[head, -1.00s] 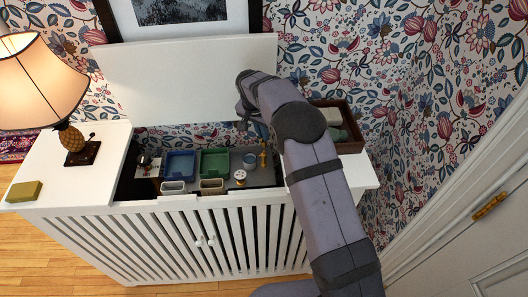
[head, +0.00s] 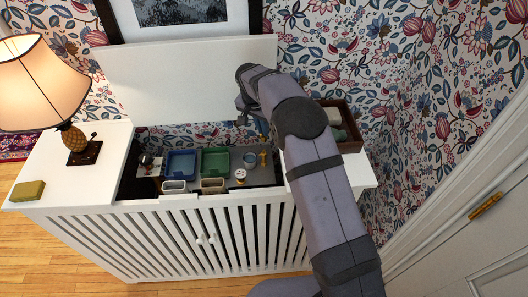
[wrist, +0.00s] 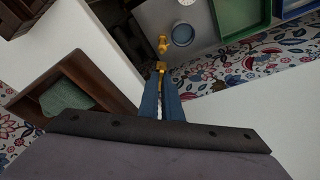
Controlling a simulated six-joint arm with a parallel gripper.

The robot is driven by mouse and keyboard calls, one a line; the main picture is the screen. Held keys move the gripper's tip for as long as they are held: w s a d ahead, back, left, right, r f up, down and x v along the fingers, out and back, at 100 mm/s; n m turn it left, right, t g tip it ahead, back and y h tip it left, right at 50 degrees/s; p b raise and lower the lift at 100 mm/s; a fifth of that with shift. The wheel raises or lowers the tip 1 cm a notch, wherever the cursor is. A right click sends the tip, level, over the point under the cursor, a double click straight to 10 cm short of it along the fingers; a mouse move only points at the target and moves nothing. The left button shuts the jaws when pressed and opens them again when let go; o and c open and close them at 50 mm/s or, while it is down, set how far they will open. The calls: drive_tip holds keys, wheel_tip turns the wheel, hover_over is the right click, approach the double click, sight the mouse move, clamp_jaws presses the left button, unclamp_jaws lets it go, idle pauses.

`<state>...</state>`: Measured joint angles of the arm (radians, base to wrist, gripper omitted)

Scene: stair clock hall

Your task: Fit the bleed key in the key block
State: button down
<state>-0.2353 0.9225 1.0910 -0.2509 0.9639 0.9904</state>
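My gripper (wrist: 160,74) points down over the right end of the open cabinet; it also shows in the head view (head: 262,134). Its blue fingers are close together on a slim brass piece, which I take to be the bleed key (wrist: 161,68). The fingers hide part of it. Just beyond the fingertips is a second, knobbed brass piece (wrist: 163,43), standing on the grey cabinet floor beside a small blue cup (wrist: 183,33); it also shows in the head view (head: 263,159). I cannot make out for certain which thing is the key block.
A blue tray (head: 180,152), a green tray (head: 203,152), a white spool (head: 240,174) and small bins stand inside the cabinet. The raised lid (head: 185,80) stands behind. A brown wooden box (head: 352,145) sits on the right top; a lamp (head: 40,80) stands left.

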drive_tip(key=s+d+r+p, duration=0.1)
drive_tip(key=d+r+p, duration=0.1)
drive_tip(key=r, duration=0.6)
drive_tip(key=s+d+r+p, duration=0.1)
drive_tip(key=d+r+p, duration=0.1)
drive_tip(key=r, duration=0.5)
drive_tip(key=s+d+f+m+g, duration=0.1)
drive_tip(key=s+d+f+m, duration=0.1)
drive_tip(key=s+m, duration=0.3)
drive_tip(key=s+d+f+m+g+h, duration=0.1)
drive_tip(key=s+m, duration=0.4)
drive_tip(key=s, duration=0.5)
wheel_tip(320, 180, down, 2)
drive_tip(key=shift+s+d+f+m+g, duration=0.3)
drive_tip(key=shift+d+m, duration=0.1)
drive_tip(key=shift+d, duration=0.25)
drive_tip(key=shift+a+b+x, duration=0.2)
drive_tip(key=shift+b+x, duration=0.45)
drive_tip(key=shift+x, duration=0.15)
drive_tip(key=shift+a+b+x, duration=0.2)
drive_tip(key=shift+b+x, duration=0.5)
drive_tip(key=shift+x, duration=0.1)
drive_tip(key=shift+a+b+x, duration=0.2)
drive_tip(key=shift+b+x, duration=0.45)
drive_tip(key=shift+x, duration=0.2)
drive_tip(key=shift+a+b+x, duration=0.15)
drive_tip(key=shift+b+x, duration=0.5)
drive_tip(key=shift+a+b+x, duration=0.15)
drive_tip(key=shift+b+x, duration=0.45)
drive_tip(key=shift+x, duration=0.1)
